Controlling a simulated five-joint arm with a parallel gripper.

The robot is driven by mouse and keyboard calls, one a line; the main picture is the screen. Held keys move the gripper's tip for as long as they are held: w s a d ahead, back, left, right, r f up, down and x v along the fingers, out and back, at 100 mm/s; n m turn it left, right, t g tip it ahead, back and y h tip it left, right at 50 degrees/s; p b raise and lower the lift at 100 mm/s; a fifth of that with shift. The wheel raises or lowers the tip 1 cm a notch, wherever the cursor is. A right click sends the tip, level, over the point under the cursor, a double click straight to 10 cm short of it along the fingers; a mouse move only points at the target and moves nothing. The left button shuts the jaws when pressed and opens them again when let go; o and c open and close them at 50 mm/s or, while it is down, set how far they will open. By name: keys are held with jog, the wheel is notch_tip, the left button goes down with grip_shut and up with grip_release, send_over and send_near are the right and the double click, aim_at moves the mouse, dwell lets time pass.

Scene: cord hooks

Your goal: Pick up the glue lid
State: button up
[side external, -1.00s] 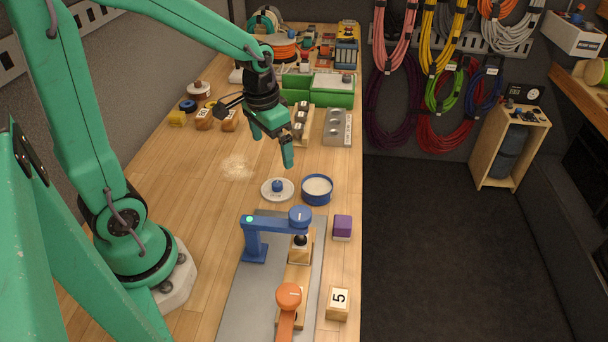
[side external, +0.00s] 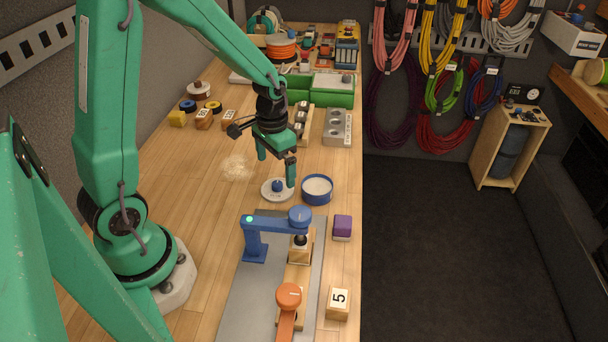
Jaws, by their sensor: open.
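The glue lid (side external: 268,193) is a white disc with a round blue knob (side external: 277,185) on top. It lies flat on the wooden bench beside a blue round pot (side external: 317,196) with pale contents, which stands open just to its right. My gripper (side external: 277,172) is open, pointing down just above the lid. Its two fingers are apart, one toward the left and one toward the right of the knob in the picture. Nothing is between the fingers. Whether a fingertip touches the lid is hard to tell.
A blue clamp arm (side external: 270,223) and an orange handle (side external: 288,297) stand on a grey mat nearer the camera. A purple block (side external: 342,226) is at the bench's right edge. A grey holed block (side external: 337,129) stands behind the pot. The bench left of the lid is largely clear.

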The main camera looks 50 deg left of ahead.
aim_at(277, 183)
jog(key=shift+f, duration=0.2)
jog(key=shift+f, duration=2.55)
jog(key=c, duration=1)
